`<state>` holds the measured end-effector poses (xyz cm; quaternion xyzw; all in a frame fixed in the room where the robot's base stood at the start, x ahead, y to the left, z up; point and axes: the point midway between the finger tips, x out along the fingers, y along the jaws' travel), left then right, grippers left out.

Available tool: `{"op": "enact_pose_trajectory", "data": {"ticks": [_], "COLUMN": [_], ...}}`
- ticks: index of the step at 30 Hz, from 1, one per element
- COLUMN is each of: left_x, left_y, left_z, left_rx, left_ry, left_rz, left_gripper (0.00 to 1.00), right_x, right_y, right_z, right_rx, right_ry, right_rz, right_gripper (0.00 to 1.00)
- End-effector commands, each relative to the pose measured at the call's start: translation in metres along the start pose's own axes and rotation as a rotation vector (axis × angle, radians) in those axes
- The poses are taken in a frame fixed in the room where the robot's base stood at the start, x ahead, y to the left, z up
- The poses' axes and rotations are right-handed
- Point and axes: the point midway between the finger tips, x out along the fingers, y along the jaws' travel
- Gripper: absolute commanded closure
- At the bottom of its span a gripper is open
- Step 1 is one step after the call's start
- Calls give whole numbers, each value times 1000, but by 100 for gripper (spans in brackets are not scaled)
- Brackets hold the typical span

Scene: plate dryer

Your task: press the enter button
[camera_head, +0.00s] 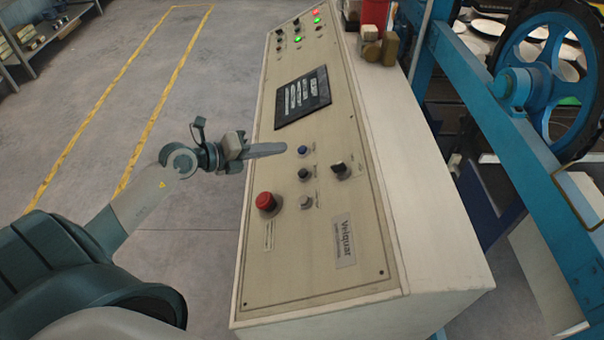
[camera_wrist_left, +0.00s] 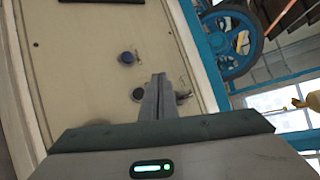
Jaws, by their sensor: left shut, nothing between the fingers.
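The control panel (camera_head: 285,225) has a column of small round buttons on its lower half. My right gripper is not in view.
A red mushroom button (camera_head: 266,202) and a black selector switch (camera_head: 339,168) flank the column. A dark screen (camera_head: 302,97) lies above it. A blue frame with a wheel (camera_head: 540,85) stands at the right. Open floor (camera_head: 215,90) lies left of the panel.

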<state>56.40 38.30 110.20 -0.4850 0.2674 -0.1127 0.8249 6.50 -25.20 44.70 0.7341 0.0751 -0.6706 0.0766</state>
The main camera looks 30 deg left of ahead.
Motion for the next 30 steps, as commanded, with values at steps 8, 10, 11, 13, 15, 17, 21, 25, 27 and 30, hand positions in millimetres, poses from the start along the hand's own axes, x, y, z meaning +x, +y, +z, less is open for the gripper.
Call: {"op": "enact_pose_trajectory", "data": {"ticks": [8,10,11,13,15,17,21,25,27,30], "left_x": [23,29,32,36,40,44,50,52,52,52], "left_y": [20,24,26,27,29,32,36,38,38,38], "left_z": [-18,-22,-23,-27,-29,-32,-36,-38,-38,-38], "left_rx": [1,1,1,0,-2,-1,0,1,1,1], "left_ry": [0,0,-1,-1,-1,-1,-1,-1,0,0], "left_rz": [-2,-2,-2,-2,-2,-1,-1,-1,-1,0], "left_gripper": [100,100,100,100,100,100,100,100,100,100], "right_x": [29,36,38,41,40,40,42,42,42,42], "right_y": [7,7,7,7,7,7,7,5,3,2], "right_z": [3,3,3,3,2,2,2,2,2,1], "right_rx": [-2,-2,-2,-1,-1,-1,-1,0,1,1], "right_ry": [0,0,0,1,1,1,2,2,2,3], "right_rz": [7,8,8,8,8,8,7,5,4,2], "right_gripper": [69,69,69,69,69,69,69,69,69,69]}}
